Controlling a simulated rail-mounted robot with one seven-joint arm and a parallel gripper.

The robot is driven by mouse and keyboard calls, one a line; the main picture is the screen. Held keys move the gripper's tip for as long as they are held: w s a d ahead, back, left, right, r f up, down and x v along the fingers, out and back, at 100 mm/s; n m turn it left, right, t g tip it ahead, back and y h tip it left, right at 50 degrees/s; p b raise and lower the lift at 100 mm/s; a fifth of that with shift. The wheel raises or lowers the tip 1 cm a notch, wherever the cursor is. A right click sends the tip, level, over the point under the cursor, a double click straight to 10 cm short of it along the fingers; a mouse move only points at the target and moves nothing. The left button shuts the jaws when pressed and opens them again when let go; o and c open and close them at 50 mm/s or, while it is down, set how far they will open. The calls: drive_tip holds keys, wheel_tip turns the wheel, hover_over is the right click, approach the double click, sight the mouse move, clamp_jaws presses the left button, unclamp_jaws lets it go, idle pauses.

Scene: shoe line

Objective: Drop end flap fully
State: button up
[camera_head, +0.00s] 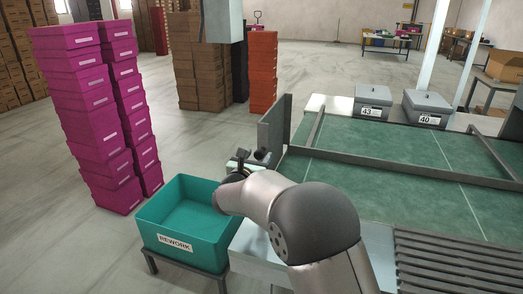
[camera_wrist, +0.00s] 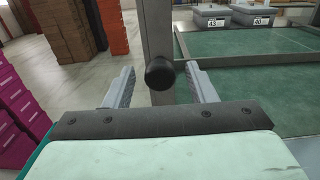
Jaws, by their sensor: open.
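The end flap (camera_head: 274,128) is a grey metal panel standing upright at the left end of the green belt table (camera_head: 400,194). In the wrist view the flap (camera_wrist: 157,35) appears as a narrow vertical grey strip. A round black knob (camera_wrist: 159,74) shows in front of it. My gripper (camera_wrist: 161,80) is open, with one finger on each side of the knob and a visible gap to both. In the head view my gripper (camera_head: 242,164) is near the flap's lower left side, partly hidden by my arm.
A teal REWORK bin (camera_head: 182,249) stands on a low stand left of my arm. Stacks of magenta boxes (camera_head: 96,123) rise behind it. Two grey lidded boxes marked 43 (camera_head: 372,102) and 40 (camera_head: 427,108) stand beyond the belt. Open floor lies behind the bin.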

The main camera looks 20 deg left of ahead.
sight(261, 149)
drive_tip(key=shift+w, duration=2.1)
clamp_jaws()
drive_tip(key=shift+a+p, duration=0.1)
drive_tip(key=shift+p, duration=0.2)
